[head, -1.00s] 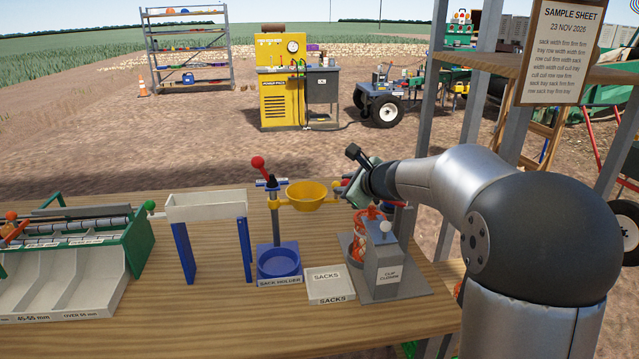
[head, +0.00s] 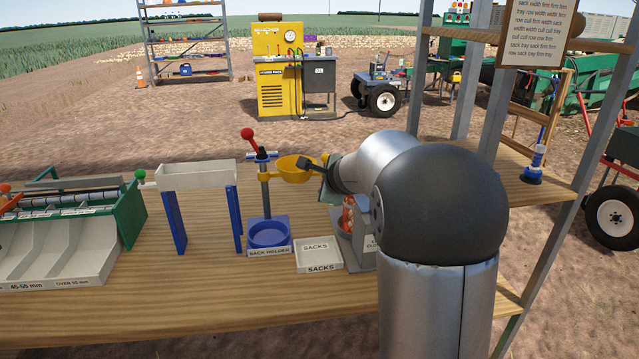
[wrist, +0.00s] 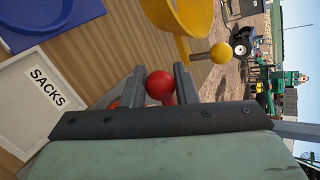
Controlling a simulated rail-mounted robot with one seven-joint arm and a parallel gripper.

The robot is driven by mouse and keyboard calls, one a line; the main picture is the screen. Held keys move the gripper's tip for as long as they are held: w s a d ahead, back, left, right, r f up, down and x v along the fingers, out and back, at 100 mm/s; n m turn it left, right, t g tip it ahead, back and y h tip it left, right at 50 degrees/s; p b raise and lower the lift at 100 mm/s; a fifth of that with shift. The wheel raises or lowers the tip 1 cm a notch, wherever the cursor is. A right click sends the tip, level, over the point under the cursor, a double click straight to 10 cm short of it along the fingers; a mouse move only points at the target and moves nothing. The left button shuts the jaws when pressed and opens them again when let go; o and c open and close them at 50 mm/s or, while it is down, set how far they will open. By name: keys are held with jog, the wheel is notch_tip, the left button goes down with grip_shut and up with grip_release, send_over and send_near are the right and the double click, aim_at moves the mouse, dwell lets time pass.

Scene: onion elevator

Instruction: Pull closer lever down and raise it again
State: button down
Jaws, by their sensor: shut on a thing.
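In the wrist view, my gripper (wrist: 160,76) is shut on a red ball knob (wrist: 160,86), which sits between its two dark fingers. The knob's stem is hidden. In the head view, the grey clip closer (head: 367,256) stands at the right of the bench, mostly covered by my arm. Some orange-red netting (head: 346,216) shows beside it. My fingers are hidden in the head view, behind the wrist and to the right of the yellow funnel.
The yellow funnel (head: 292,174) is close to my gripper, on the blue sack holder (head: 268,236) with its red-knobbed lever (head: 248,134). A yellow ball (wrist: 221,53) is near the fingers. A sacks tray (head: 318,255) lies left of the closer. A shelf post (head: 415,75) stands behind my arm.

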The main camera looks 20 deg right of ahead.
jog(key=c, duration=1.2)
grip_release()
jog(key=shift+s, duration=0.1)
jog(key=p+v, duration=0.4)
jog(key=v, duration=1.3)
jog(key=shift+s+r+p, duration=0.1)
jog(key=shift+p, duration=0.2)
